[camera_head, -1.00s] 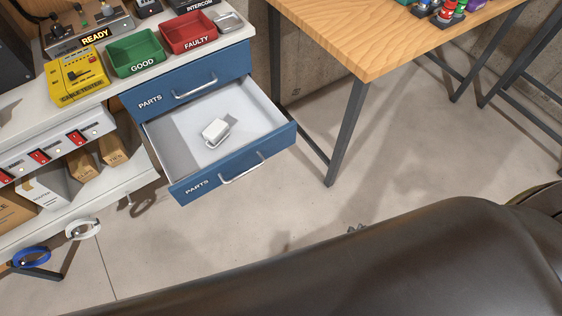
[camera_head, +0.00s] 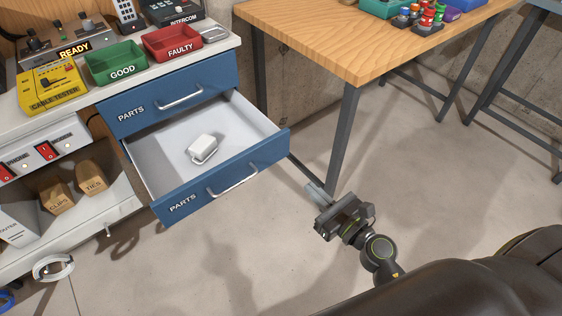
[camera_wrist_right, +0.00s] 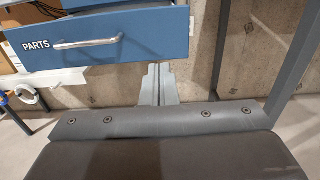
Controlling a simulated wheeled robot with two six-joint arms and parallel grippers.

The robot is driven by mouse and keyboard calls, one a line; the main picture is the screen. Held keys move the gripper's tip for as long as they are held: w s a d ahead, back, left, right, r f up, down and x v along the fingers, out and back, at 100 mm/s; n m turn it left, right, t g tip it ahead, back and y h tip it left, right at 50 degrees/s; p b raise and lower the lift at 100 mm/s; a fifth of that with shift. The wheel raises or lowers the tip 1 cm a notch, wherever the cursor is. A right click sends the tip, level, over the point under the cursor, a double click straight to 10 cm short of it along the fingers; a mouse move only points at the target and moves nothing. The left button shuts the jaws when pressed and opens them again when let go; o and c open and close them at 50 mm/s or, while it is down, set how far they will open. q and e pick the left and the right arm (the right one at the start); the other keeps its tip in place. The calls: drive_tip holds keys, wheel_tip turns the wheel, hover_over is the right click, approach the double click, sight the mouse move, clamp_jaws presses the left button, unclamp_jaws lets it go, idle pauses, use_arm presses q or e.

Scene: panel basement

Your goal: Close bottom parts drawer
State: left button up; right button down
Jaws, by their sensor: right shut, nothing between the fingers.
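The bottom parts drawer (camera_head: 224,180) is blue with a silver bar handle (camera_head: 233,181) and stands pulled open under the closed top parts drawer (camera_head: 170,100). A small white box-like object (camera_head: 203,148) lies inside it. My right gripper (camera_head: 314,190) is shut and empty, to the right of the drawer front and apart from it. In the right wrist view the fingers (camera_wrist_right: 158,84) point toward a blue drawer front (camera_wrist_right: 110,36) with its handle, which is ahead and to the upper left. My left gripper is not in view.
A wooden table (camera_head: 340,40) with dark metal legs stands right of the drawers; one leg (camera_head: 343,140) is close behind my right gripper. Green (camera_head: 116,63) and red (camera_head: 172,43) trays sit on the white bench top. The floor before the drawer is clear.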

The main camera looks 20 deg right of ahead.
sight(274, 152)
use_arm(q)
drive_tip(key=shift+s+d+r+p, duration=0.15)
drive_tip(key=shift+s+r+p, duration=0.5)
drive_tip(key=shift+p, duration=0.35)
use_arm(e)
drive_tip(key=x, duration=1.3)
drive_tip(key=shift+f, duration=0.1)
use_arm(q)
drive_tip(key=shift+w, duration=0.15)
